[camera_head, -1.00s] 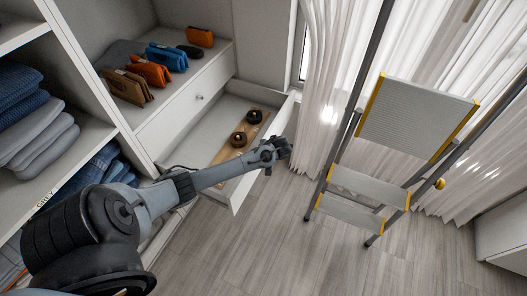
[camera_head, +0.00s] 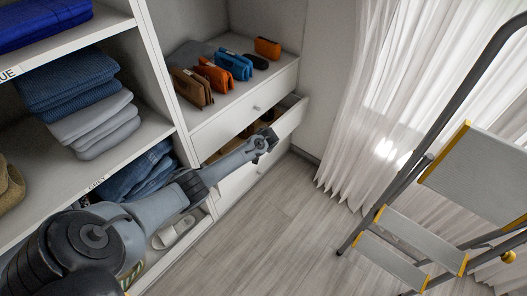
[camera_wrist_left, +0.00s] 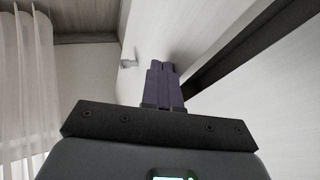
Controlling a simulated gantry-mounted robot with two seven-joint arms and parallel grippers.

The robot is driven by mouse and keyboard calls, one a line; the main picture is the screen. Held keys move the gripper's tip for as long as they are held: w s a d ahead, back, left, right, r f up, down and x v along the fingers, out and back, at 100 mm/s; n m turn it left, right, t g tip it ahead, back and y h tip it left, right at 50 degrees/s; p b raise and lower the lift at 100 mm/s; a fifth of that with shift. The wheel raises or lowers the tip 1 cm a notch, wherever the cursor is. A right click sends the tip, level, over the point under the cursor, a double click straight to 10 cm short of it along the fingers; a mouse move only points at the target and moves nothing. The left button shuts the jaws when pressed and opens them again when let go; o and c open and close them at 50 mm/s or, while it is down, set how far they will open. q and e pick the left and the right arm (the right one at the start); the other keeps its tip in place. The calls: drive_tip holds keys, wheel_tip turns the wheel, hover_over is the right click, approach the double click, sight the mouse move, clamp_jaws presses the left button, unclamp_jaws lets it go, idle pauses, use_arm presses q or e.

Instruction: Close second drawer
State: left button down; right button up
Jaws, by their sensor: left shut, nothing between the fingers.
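The second drawer (camera_head: 291,119) is white and sits below the top drawer. It is still pulled out a little, and a narrow strip of its inside shows with dark and brown items in it. My left gripper (camera_head: 271,135) is at the drawer's front panel and hides part of it; I cannot tell if it touches. In the left wrist view the purple-grey fingers (camera_wrist_left: 163,82) are shut together with nothing between them, close to a white panel. My right gripper is not in view.
Shelves with folded clothes (camera_head: 75,85) stand to the left. A stepladder (camera_head: 415,235) and white curtains (camera_head: 370,110) are at the right. The floor between is clear.

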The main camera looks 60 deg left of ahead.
use_arm(q)
drive_tip(key=a, duration=0.2)
drive_tip(key=s+a, duration=0.1)
drive_tip(key=a, duration=0.2)
drive_tip(key=shift+s, duration=0.15)
drive_tip(key=shift+d, duration=0.15)
